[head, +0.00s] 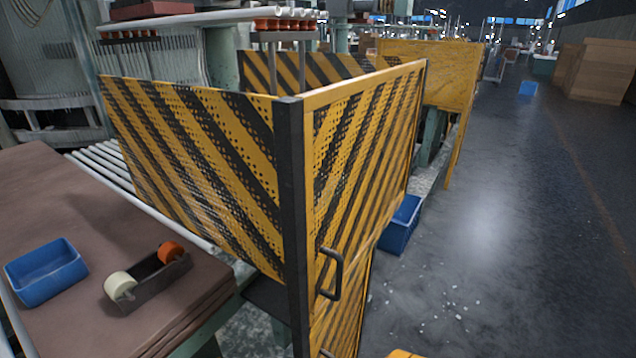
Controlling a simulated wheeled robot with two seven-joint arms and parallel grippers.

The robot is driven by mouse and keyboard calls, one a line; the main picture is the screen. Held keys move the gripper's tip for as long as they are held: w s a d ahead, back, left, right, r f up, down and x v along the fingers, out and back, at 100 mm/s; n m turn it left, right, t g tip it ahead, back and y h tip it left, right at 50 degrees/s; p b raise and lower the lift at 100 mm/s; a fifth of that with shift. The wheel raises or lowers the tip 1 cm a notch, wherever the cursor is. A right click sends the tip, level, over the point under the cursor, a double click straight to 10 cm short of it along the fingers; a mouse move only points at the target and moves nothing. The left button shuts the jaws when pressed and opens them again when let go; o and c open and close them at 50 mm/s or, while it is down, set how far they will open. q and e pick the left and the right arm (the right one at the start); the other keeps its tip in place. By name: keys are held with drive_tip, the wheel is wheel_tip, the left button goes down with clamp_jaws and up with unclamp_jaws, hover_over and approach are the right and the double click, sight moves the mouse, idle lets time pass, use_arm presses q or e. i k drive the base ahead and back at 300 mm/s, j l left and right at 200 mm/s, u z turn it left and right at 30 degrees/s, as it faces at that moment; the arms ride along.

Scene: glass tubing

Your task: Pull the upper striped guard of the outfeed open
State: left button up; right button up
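The upper striped guard (365,165) of the outfeed is a perforated yellow and black panel in the middle of the head view. Its face is turned to the aisle on the right. It stands upright against a dark corner post (292,200) and looks closed. A black bar handle (338,275) sits low on its near edge, beside the post. A lower striped panel (345,315) shows beneath it. Neither of my grippers is in view, and nothing touches the handle.
Another striped panel (195,165) meets the post from the left. A brown table (60,200) at left holds a blue bin (46,271) and a tape dispenser (150,280). A blue crate (400,225) stands on the floor beside the guard. The aisle floor (500,240) at right is mostly clear, with scattered shards.

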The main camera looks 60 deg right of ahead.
sight(366, 91)
drive_tip(key=z, duration=2.25)
